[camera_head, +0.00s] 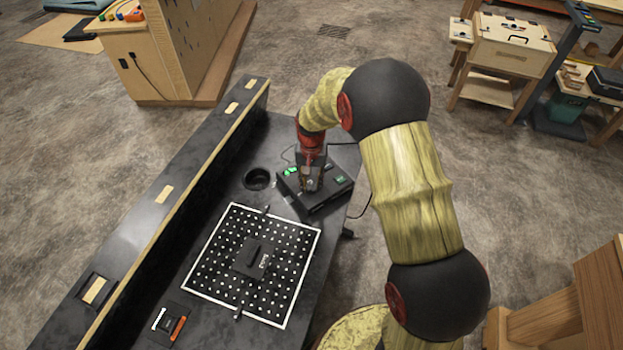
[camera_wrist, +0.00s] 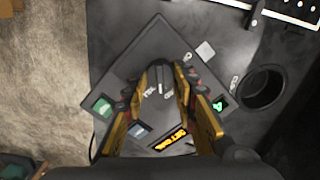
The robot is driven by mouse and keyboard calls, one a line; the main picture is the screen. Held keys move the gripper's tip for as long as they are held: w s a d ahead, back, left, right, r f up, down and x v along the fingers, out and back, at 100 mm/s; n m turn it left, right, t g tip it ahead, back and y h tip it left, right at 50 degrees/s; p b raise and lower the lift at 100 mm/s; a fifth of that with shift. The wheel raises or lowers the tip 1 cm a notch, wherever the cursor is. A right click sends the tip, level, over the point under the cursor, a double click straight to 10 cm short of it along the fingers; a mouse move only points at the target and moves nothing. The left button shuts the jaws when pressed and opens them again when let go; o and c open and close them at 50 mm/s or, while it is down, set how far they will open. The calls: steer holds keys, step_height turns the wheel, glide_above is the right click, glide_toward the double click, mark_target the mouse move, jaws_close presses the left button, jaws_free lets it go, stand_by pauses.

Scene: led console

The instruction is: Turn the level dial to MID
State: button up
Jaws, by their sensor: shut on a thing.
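The black console (camera_head: 328,200) sits at the right edge of the dark table, under my gripper (camera_head: 311,187). In the wrist view the console (camera_wrist: 155,40) lies turned like a diamond. The dial (camera_wrist: 160,80) is a dark knob between the two fingers of my gripper (camera_wrist: 161,88), which point down at it from above. My gripper is shut on the dial. Small white lettering shows around the dial, too blurred to read, and I cannot tell which mark it points at. The fingers hide part of the console face.
The console also carries a green display (camera_wrist: 103,107), a lit green sign (camera_wrist: 219,103), a blue-grey patch (camera_wrist: 138,130) and a yellow-lettered label (camera_wrist: 170,138). Next to it are a round hole (camera_head: 257,179) and a white-dotted board (camera_head: 215,255) with a black block (camera_head: 252,258).

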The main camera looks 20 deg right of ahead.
mark_target(311, 185)
steer(key=shift+n+p, duration=0.75)
steer(key=shift+n, duration=0.85)
steer(key=o, duration=1.2)
steer(key=shift+c, duration=0.2)
step_height(311, 185, up, 12)
steer(key=shift+f+n, duration=0.1)
steer(key=shift+n, duration=0.2)
